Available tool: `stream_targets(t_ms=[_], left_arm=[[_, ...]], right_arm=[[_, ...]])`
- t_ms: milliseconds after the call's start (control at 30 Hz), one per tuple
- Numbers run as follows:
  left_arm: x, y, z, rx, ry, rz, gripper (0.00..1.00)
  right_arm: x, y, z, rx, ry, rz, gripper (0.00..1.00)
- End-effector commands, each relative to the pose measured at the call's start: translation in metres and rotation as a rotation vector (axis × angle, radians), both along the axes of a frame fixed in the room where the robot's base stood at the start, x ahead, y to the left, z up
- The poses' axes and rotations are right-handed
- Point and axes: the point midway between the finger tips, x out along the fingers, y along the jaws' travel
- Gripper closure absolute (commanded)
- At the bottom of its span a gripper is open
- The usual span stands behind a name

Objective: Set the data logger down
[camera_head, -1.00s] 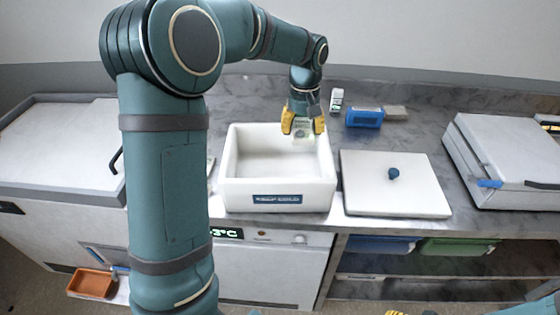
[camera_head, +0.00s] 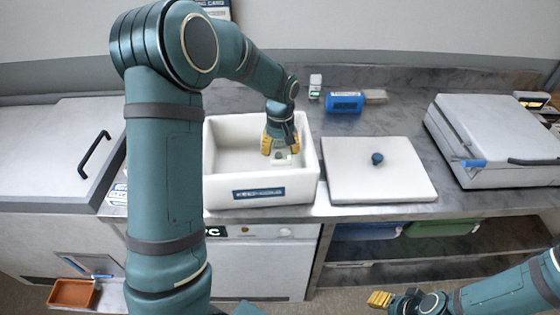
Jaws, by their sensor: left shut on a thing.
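My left gripper (camera_head: 281,147) has yellow fingers and reaches down inside the white open box (camera_head: 262,194) with a blue label on its front. It is shut on the data logger (camera_head: 282,159), a small white block with a greenish patch, low in the right part of the box. The fingers hide part of the logger, and I cannot tell whether it touches the box floor. My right gripper (camera_head: 380,299) shows at the bottom right, low in front of the counter and away from the box; its finger opening is unclear.
A white lid (camera_head: 350,180) with a blue knob lies right of the box. Behind stand a small white device (camera_head: 315,86) and a blue block (camera_head: 344,102). A grey lidded case (camera_head: 500,140) is at right, an orange tray (camera_head: 73,293) low at left.

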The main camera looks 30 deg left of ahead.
Motion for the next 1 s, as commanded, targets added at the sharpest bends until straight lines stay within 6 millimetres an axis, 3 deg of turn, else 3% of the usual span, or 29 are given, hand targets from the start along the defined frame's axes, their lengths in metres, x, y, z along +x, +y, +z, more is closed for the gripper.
stream_targets(t_ms=[167, 433, 833, 867, 1000], left_arm=[[0.0, 0.0, -0.011, 0.0, 0.002, 0.0, 0.77], [-0.001, 0.0, -0.047, 0.0, 0.003, 0.0, 0.77], [0.0, 0.0, -0.052, 0.0, 0.0, 0.0, 0.77], [0.0, 0.0, -0.051, 0.0, 0.0, 0.0, 0.27], [0.0, 0.0, -0.051, 0.0, 0.0, 0.0, 0.25]], right_arm=[[0.0, 0.0, -0.002, 0.0, 0.001, 0.001, 0.53], [-0.002, 0.0, -0.007, 0.001, 0.005, 0.004, 0.53], [-0.003, 0.001, -0.009, 0.002, 0.007, 0.005, 0.53], [-0.003, 0.001, -0.009, 0.002, 0.007, 0.005, 0.53], [-0.003, 0.001, -0.008, 0.002, 0.007, 0.005, 0.53]])
